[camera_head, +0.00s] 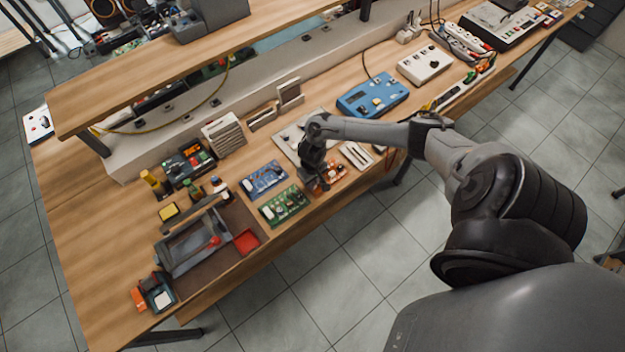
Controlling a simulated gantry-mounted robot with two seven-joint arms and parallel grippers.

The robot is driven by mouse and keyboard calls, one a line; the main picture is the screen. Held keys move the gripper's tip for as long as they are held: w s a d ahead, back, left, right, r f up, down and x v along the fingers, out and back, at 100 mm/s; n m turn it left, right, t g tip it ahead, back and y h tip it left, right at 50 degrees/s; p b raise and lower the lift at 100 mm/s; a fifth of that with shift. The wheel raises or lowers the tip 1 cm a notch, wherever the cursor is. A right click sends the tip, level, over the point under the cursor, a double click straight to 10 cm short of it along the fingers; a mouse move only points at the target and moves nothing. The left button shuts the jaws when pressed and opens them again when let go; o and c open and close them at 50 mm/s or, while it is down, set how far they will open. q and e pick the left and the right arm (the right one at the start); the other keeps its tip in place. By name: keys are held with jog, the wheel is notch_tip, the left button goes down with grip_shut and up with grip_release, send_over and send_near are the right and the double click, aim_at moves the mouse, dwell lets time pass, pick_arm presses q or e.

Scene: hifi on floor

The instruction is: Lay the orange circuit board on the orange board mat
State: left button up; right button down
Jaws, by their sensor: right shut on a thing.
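My right gripper (317,187) points down at the front part of the bench, just right of the green circuit board (284,206). It is shut on the orange circuit board (334,173), which shows partly to the right of the fingers. The gripper hides the board's left part and the exact grip. I cannot make out the orange board mat apart from the board, nor tell whether the board touches the surface below. My left gripper is not in view.
A blue circuit board (263,179) lies behind the green one. A grey tray (190,245) stands at the left, with a red piece (246,241) beside it. A pale plate (290,141) and a blue instrument (372,97) are behind. The bench's front edge is close.

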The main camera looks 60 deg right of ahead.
jog(key=shift+f+p, duration=0.1)
jog(key=shift+p, duration=0.3)
dwell(0.7)
dwell(0.3)
jog(key=c, duration=1)
grip_release()
jog(key=o, duration=0.4)
jog(key=shift+r+p, duration=1.45)
jog(key=shift+p, duration=0.3)
jog(key=shift+r+p, duration=1.55)
jog(key=shift+p, duration=0.3)
